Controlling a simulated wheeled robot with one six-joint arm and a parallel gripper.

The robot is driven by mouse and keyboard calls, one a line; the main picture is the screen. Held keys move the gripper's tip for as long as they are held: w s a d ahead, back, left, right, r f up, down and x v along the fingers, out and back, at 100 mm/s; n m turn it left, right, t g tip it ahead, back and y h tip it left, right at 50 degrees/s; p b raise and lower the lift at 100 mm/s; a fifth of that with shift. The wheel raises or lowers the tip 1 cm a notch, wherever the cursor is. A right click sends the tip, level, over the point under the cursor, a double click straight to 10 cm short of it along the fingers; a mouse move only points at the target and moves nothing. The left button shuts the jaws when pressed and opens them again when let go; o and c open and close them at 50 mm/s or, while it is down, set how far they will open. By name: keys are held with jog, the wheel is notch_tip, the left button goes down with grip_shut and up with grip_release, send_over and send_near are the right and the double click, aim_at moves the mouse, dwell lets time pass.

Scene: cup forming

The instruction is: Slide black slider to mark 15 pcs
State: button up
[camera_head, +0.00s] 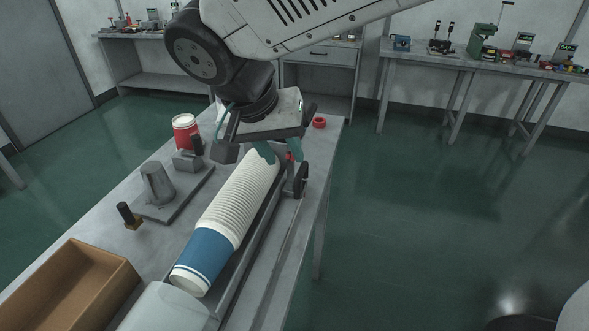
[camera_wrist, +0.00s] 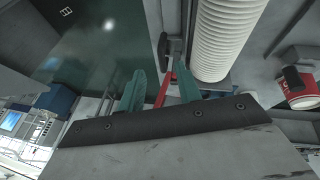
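The black slider (camera_head: 301,179) stands at the far right end of the trough, beside the far end of the cup stack. It also shows in the wrist view (camera_wrist: 171,48), just beyond my fingertips. A red piece (camera_wrist: 165,90) by the slider lies between my two green fingers in the wrist view, with gaps visible around it. My gripper (camera_head: 283,157) is open above the slider's near area, its fingers pointing down; it also shows in the wrist view (camera_wrist: 160,82). I cannot read any piece-count marks.
A long stack of white cups (camera_head: 241,195) with a blue-printed front cup (camera_head: 205,254) lies in the trough (camera_head: 262,232). A cardboard box (camera_head: 75,285), a grey fixture (camera_head: 157,183), a small black-handled tool (camera_head: 128,215) and a red cup (camera_head: 185,132) stand to the left. Floor lies right of the table.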

aim_at(297, 177)
jog(key=shift+m, duration=0.7)
jog(key=x, duration=0.7)
jog(key=shift+w+d+f, duration=0.1)
jog(key=shift+w+f, duration=0.05)
jog(key=shift+w, duration=0.3)
grip_shut()
